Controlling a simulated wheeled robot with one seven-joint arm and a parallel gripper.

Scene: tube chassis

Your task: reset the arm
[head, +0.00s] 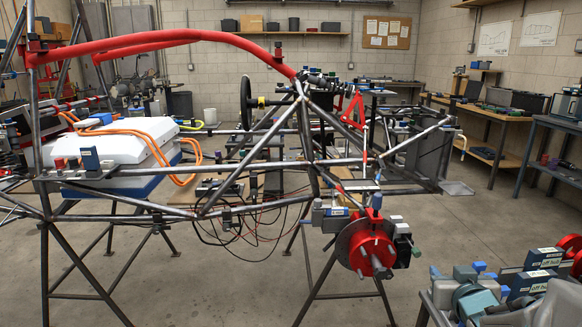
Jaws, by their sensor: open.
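My gripper and arm do not show clearly anywhere in the head view. A steel tube chassis (262,165) with a red padded top bar (190,36) fills the middle and left, standing on crossed legs. A red hub with a brake disc (370,245) is mounted at its lower right, with small grey and dark blocks around it. A white box (112,148) with orange cables sits inside the frame at the left.
A tray of parts (428,303) stands at the bottom right, holding grey and dark blocks, some labelled "off hub". Workbenches (480,110) line the right wall, and a shelf (300,33) hangs at the back. The floor right of the chassis (480,220) is clear.

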